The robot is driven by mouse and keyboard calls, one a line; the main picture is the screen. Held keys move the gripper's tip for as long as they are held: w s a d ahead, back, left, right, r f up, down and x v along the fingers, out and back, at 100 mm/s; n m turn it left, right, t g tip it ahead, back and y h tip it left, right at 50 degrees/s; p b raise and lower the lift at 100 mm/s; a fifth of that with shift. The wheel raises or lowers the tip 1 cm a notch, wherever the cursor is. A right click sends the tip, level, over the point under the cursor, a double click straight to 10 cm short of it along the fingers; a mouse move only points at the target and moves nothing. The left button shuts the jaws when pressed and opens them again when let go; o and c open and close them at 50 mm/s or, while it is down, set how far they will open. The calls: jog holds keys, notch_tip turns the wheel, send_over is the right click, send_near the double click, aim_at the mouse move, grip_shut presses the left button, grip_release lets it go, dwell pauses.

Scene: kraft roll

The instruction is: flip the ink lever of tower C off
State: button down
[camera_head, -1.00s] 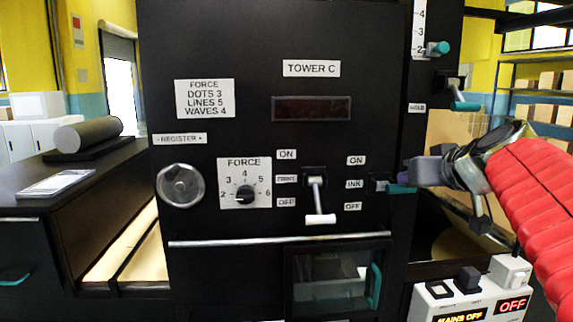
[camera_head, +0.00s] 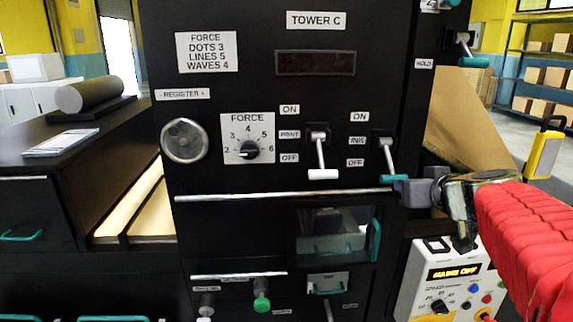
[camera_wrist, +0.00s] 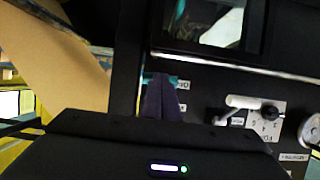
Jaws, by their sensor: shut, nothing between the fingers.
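Tower C's ink lever (camera_head: 388,158) is a metal rod with a teal tip on the black panel, between an ON label (camera_head: 359,116) above and an OFF label (camera_head: 356,162) below. Its rod slants down, with the tip at or below the OFF label's level. My gripper (camera_head: 402,187) is shut and empty, its fingertips just below and right of the teal tip; I cannot tell whether they touch. In the wrist view the dark shut fingers (camera_wrist: 162,98) stand in front of a bit of teal, and much of the lever is hidden.
The print lever (camera_head: 321,155), with a white tip, hangs down just left. A hold lever (camera_head: 468,50) is at upper right. A glass window (camera_head: 335,228) with a teal handle lies below.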

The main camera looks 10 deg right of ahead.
jog(key=shift+w+f, duration=0.3)
jog(key=shift+f, duration=0.25)
jog(key=shift+w+f, duration=0.3)
jog(key=shift+f, duration=0.25)
